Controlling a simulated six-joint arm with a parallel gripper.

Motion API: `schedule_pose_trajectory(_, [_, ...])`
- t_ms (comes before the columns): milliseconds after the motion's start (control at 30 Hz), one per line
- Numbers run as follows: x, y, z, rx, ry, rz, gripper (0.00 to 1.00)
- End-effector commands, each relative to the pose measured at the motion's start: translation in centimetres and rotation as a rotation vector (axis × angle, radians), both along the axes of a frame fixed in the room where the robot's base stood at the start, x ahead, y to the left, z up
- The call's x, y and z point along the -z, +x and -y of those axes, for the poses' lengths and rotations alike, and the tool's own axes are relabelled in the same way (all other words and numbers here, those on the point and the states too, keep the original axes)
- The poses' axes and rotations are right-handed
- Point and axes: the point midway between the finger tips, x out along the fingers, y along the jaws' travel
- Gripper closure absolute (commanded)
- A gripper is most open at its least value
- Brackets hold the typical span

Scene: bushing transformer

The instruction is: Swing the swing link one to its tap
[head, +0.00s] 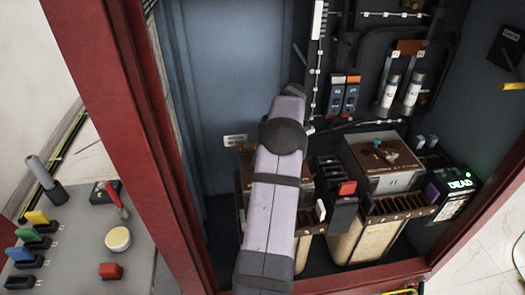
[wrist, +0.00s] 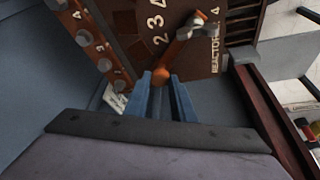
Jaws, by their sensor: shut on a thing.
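In the wrist view, my gripper (wrist: 160,98) has its blue fingers close together on the round orange knob at the near end of a copper-coloured swing link (wrist: 178,52). The link slants up to a metal pivot nut (wrist: 196,22) on a brown plate (wrist: 150,42) marked with numbers including 2, 3 and 4. A brown strip with several round studs (wrist: 96,50), also numbered, runs along the plate's left side. In the head view my arm covers the gripper, the link and most of the left unit.
In the head view, a second brown-topped unit (head: 378,165) stands to the right, with a black block with a red lever (head: 344,200) between. A display reading DEAD (head: 459,184) glows at the right. Red cabinet frame (head: 140,130) borders the left. Fuses (head: 412,90) hang on the back wall.

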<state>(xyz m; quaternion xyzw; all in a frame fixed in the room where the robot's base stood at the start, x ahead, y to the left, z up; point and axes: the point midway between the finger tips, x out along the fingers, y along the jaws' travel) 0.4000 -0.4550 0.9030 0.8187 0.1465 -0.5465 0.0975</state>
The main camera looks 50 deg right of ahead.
Motion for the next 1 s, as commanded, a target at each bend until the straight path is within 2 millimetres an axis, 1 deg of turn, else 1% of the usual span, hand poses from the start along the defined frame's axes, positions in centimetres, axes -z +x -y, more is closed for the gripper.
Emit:
schedule_pose_trajectory(200, [-0.03,0.02,-0.35,-0.049,-0.002,0.0,1.0])
schedule_pose_trajectory(633, [-0.01,0.01,-0.47,-0.057,0.0,-0.001,1.0])
schedule_pose_trajectory(667, [0.0,0.01,-0.48,-0.058,0.001,-0.001,0.7])
schedule_pose_trajectory(700, [0.0,0.01,-0.48,-0.057,0.001,-0.001,0.61])
schedule_pose_trajectory(733, [0.01,0.0,-0.48,-0.057,0.001,-0.001,0.59])
schedule_pose_trajectory(1000, [-0.02,0.0,-0.43,-0.055,0.0,-0.001,0.59])
